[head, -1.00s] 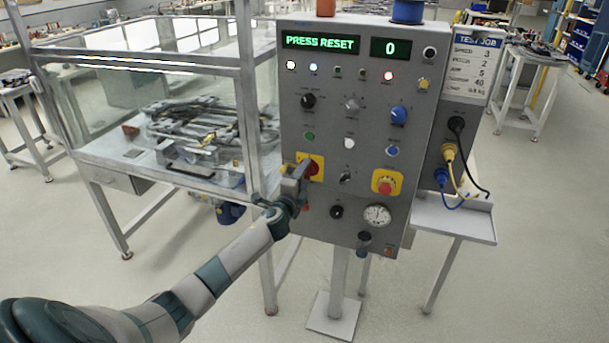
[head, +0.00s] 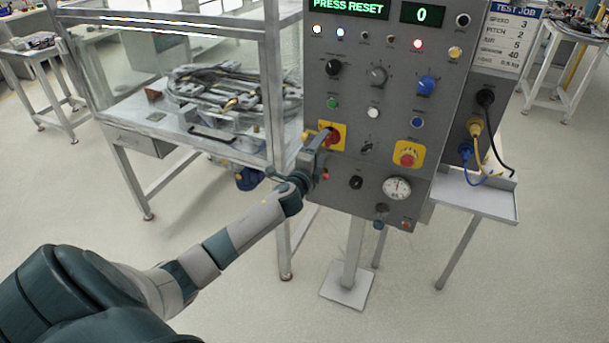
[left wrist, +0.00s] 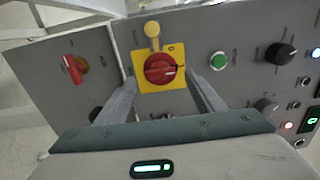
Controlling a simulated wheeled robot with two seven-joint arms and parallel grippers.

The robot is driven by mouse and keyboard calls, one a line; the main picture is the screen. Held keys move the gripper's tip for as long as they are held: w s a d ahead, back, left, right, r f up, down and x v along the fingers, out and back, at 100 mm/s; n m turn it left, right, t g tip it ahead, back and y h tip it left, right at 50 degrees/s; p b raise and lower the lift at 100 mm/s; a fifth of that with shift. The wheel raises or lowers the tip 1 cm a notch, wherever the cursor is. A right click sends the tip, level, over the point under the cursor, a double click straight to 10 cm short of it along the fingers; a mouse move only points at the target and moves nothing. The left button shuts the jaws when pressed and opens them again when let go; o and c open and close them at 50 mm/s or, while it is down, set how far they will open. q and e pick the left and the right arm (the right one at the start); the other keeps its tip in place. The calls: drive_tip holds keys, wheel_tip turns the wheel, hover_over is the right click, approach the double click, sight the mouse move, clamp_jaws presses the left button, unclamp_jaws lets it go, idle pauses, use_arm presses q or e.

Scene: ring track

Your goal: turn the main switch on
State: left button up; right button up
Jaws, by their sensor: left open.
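The main switch (head: 333,138) is a red rotary knob on a yellow square plate, at the lower left of the grey control panel. In the left wrist view the red knob (left wrist: 160,70) lies centred between my fingers, with a white mark on it. My left gripper (head: 317,150) is in front of the switch and partly covers it in the head view. In the left wrist view my left gripper (left wrist: 160,90) is open, one finger on each side of the yellow plate. I cannot tell whether the fingers touch it. My right gripper is not in view.
The display (head: 349,7) reads PRESS RESET and another (head: 422,14) reads 0. A red emergency button (head: 408,157) on yellow and a gauge (head: 397,188) sit right of the switch. A glass-walled table (head: 160,125) stands left.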

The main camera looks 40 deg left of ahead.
use_arm(q)
drive_tip(key=b+v, duration=0.2)
drive_tip(key=v, duration=1.1)
drive_tip(key=shift+s+d, duration=0.2)
drive_tip(key=shift+s, duration=0.15)
drive_tip(key=s+f+n+g, duration=0.2)
drive_tip(key=s+f+g, duration=0.15)
drive_tip(key=f, duration=1.25)
drive_tip(key=s+f+n+g, duration=0.2)
drive_tip(key=s+f+g, duration=0.15)
drive_tip(key=f, duration=1.35)
drive_tip(key=s+d+f+n+g+h, duration=0.1)
drive_tip(key=s+d+f+n+g, duration=0.15)
drive_tip(key=s+f, duration=0.9)
drive_tip(key=s+d+f+n+g+h, duration=0.1)
drive_tip(key=s+d+f, duration=0.4)
drive_tip(key=s, duration=0.7)
drive_tip(key=s+d+f+n+g+h, duration=0.1)
drive_tip(key=s+d+f+n+g, duration=0.2)
drive_tip(key=s+d+f, duration=0.3)
drive_tip(key=s+d+f+n+g+h, duration=0.1)
drive_tip(key=s+d+f, duration=0.4)
drive_tip(key=s+f, duration=0.6)
drive_tip(key=s+n+g, duration=0.1)
drive_tip(key=s+g, duration=0.1)
drive_tip(key=s, duration=0.5)
drive_tip(key=shift+s+d+f, duration=0.25)
drive_tip(key=shift+d+f, duration=0.15)
